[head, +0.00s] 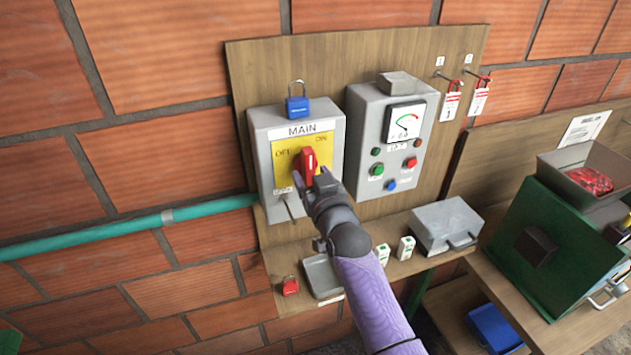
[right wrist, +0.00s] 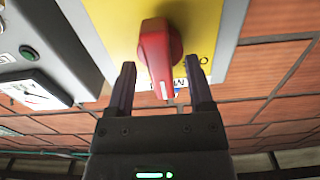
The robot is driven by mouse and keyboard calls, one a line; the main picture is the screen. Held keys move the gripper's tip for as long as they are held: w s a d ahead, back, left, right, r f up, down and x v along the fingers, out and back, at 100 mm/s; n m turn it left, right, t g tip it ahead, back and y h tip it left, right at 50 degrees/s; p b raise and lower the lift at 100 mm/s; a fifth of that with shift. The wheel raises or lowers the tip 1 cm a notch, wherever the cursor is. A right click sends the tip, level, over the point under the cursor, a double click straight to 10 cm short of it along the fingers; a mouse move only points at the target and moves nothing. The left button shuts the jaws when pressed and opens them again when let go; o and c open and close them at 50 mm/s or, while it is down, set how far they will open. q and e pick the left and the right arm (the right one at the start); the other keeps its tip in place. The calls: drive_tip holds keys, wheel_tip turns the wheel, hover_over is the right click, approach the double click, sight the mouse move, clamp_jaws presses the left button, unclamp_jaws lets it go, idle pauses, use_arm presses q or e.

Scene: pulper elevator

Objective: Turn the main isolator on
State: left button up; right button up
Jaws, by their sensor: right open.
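The main isolator is a grey box (head: 335,140) marked MAIN on the wooden backboard. Its yellow plate (head: 283,157) has an OFF label at left and ON at right. A red rotary handle (head: 308,160) is in the middle, roughly upright in the head view. My right gripper (head: 311,183) is at the handle, reaching from below right. In the right wrist view the open fingers (right wrist: 160,68) stand on either side of the red handle (right wrist: 155,45), with gaps visible; I cannot tell how deep it sits between them. My left gripper is not in view.
A blue padlock (head: 297,106) is on top of the isolator box. A control box (head: 427,115) with gauge and buttons is close at right. Below, a shelf (head: 330,308) holds a red padlock (head: 290,287), tray and grey case (head: 445,226). A teal pipe (head: 120,229) runs left.

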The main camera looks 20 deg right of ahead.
drive_tip(key=s, duration=0.9)
drive_tip(key=shift+s+d, duration=0.2)
drive_tip(key=shift+s, duration=0.15)
wheel_tip(320, 180, down, 25)
drive_tip(key=s+a+g+b, duration=0.1)
drive_tip(key=s+g+b, duration=0.3)
drive_tip(key=b, duration=0.6)
drive_tip(key=s+f+n+g+b, duration=0.1)
drive_tip(key=s+f+g+b, duration=0.3)
drive_tip(key=f, duration=0.8)
drive_tip(key=s+f+g+b, duration=0.2)
drive_tip(key=s+f+b, duration=0.35)
drive_tip(key=f, duration=0.75)
drive_tip(key=s+d+f+g+b, duration=0.1)
drive_tip(key=s+f+g+b, duration=0.2)
drive_tip(key=s+f, duration=0.7)
drive_tip(key=s+d+f+n+g+b, duration=0.1)
drive_tip(key=s+d+f+g+b, duration=0.1)
drive_tip(key=s+f+g+b, duration=0.2)
drive_tip(key=s+f+b, duration=0.1)
drive_tip(key=s+f, duration=0.2)
drive_tip(key=s, duration=0.3)
drive_tip(key=s+f+b, duration=0.2)
drive_tip(key=s+f, duration=0.2)
drive_tip(key=s, duration=0.2)
drive_tip(key=shift+s+d+f+h, duration=0.2)
drive_tip(key=shift+s+d+h, duration=0.1)
drive_tip(key=shift+h, duration=0.1)
